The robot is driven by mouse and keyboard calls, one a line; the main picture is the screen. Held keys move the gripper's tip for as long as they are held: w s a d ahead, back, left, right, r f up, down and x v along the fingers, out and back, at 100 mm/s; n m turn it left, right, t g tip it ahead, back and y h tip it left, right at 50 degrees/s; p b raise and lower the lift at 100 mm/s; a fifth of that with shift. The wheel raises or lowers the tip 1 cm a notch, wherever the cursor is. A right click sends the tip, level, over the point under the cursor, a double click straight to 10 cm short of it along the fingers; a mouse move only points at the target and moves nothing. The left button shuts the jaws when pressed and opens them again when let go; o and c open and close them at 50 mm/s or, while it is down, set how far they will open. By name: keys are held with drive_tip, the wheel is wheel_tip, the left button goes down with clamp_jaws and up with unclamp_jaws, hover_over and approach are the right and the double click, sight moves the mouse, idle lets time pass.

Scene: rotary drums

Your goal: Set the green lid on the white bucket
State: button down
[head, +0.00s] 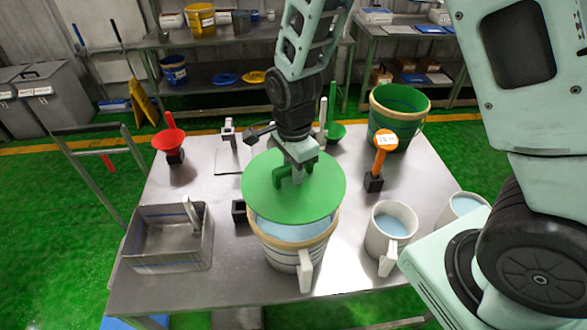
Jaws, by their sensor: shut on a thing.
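The green lid (265,205) is a flat round disc with an upright handle at its middle. My gripper (298,170) is shut on the lid's handle from above. The white bucket (272,257) stands upright on the metal table, with a tan rim, a white handle at its front and pale blue contents. The lid is over the bucket's back part, set off toward the back. A strip of the blue contents and the front rim show below the lid's front edge. I cannot tell whether the lid touches the rim.
A grey bin (165,254) stands left on the metal table (225,287). White mugs (380,243) with blue contents stand right. A green bucket (414,103), a red funnel (169,139) and an orange tool (381,160) stand farther back. Shelves line the back wall.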

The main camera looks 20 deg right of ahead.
sight(294, 188)
idle(0.3)
drive_tip(key=shift+f+b, duration=1.9)
drive_tip(key=shift+f, duration=1.05)
drive_tip(key=shift+f+b, duration=0.35)
drive_tip(key=shift+f, duration=0.8)
drive_tip(key=c, duration=1.2)
unclamp_jaws()
drive_tip(key=shift+r, duration=0.15)
wheel_tip(294, 188, up, 17)
drive_tip(key=shift+r+b, duration=0.15)
drive_tip(key=shift+b, duration=0.95)
